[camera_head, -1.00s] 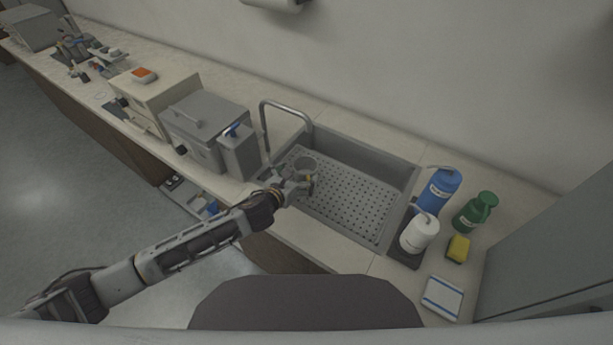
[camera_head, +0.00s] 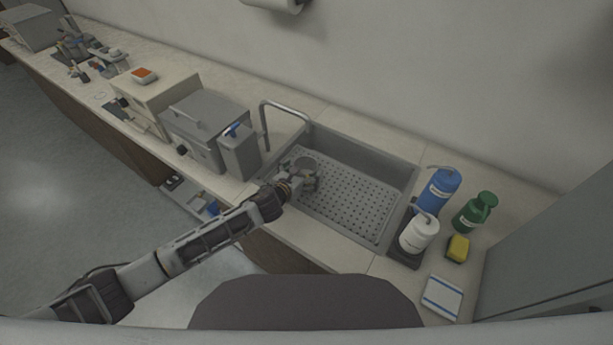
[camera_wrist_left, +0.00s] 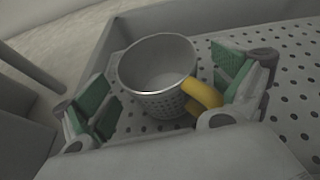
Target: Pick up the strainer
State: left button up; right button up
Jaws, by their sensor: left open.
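The strainer (camera_wrist_left: 158,78) is a grey metal cup with a perforated lower wall and a yellow handle (camera_wrist_left: 204,95). It stands upright on the perforated floor of the sink (camera_head: 352,196), near the sink's left end. In the head view the strainer (camera_head: 306,163) is partly covered by my gripper. My left gripper (camera_head: 309,178) is open, low in the sink. In the left wrist view its green-padded fingers (camera_wrist_left: 168,98) are spread on both sides of the strainer, with the handle close to the right finger. I cannot tell whether they touch. My right gripper is not in view.
The faucet (camera_head: 266,128) arches behind the strainer. A grey container with a blue top (camera_head: 239,152) stands left of the sink. Blue (camera_head: 438,190), white (camera_head: 419,233) and green (camera_head: 475,212) bottles and a yellow sponge (camera_head: 458,248) are on the right. The sink's right part is clear.

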pick_arm(q)
jog(key=shift+w+d, duration=0.1)
jog(key=shift+w, duration=0.05)
jog(key=shift+c, duration=0.2)
jog(key=c, duration=1)
jog(key=shift+c, duration=0.8)
notch_tip(320, 180, up, 10)
jog(key=shift+p, duration=0.35)
